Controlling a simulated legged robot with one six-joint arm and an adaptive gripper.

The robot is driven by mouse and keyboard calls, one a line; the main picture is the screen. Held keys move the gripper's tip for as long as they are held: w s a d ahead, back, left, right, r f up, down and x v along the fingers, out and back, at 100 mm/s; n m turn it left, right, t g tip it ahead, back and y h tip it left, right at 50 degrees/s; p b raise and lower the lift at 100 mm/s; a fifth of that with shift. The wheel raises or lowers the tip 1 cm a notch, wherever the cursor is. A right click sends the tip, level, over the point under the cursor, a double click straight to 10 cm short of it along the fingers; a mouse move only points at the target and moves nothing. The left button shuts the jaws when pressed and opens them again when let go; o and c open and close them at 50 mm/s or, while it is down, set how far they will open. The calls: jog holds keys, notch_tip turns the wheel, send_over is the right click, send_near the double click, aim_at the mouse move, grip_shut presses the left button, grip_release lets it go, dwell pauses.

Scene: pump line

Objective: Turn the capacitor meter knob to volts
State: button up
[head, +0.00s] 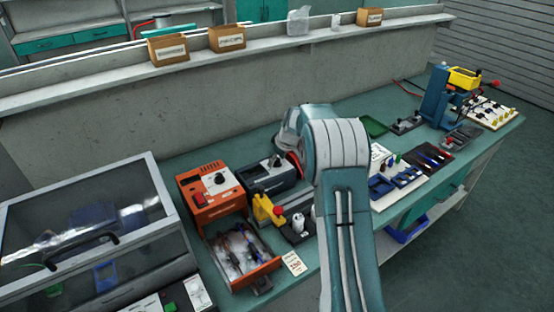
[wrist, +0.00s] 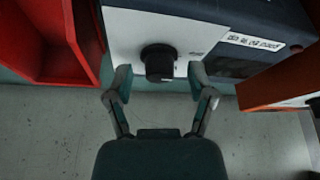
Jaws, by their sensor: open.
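The capacitor meter (head: 262,183) is a dark grey box with a light front panel, standing on the bench right of an orange unit. In the wrist view, its pale panel (wrist: 125,30) carries a black round knob (wrist: 158,62) and a small label with symbols. My gripper (wrist: 160,80) is open, with one finger on each side of the knob and gaps between; I cannot tell how far the tips reach along it. The knob's pointer setting is too small to read. In the head view my arm hides much of the gripper.
The orange unit (head: 206,185) with an open drawer (head: 262,272) stands just left of the meter. A red open bin (wrist: 60,40) is close to the meter in the wrist view. A yellow-jawed vise (head: 266,208) sits in front. A clear-lidded case (head: 80,225) fills the left.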

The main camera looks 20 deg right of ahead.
grip_shut()
jog(key=shift+m, duration=0.3)
jog(key=m+h, duration=0.1)
jog(key=m, duration=0.3)
jog(key=shift+s+a+h, duration=0.1)
jog(key=shift+h, duration=0.3)
jog(key=shift+f+m+h, duration=0.1)
jog(key=shift+m+h, duration=0.6)
jog(key=shift+m, duration=1.3)
grip_release()
jog(key=shift+f, duration=0.1)
jog(key=shift+r, duration=0.3)
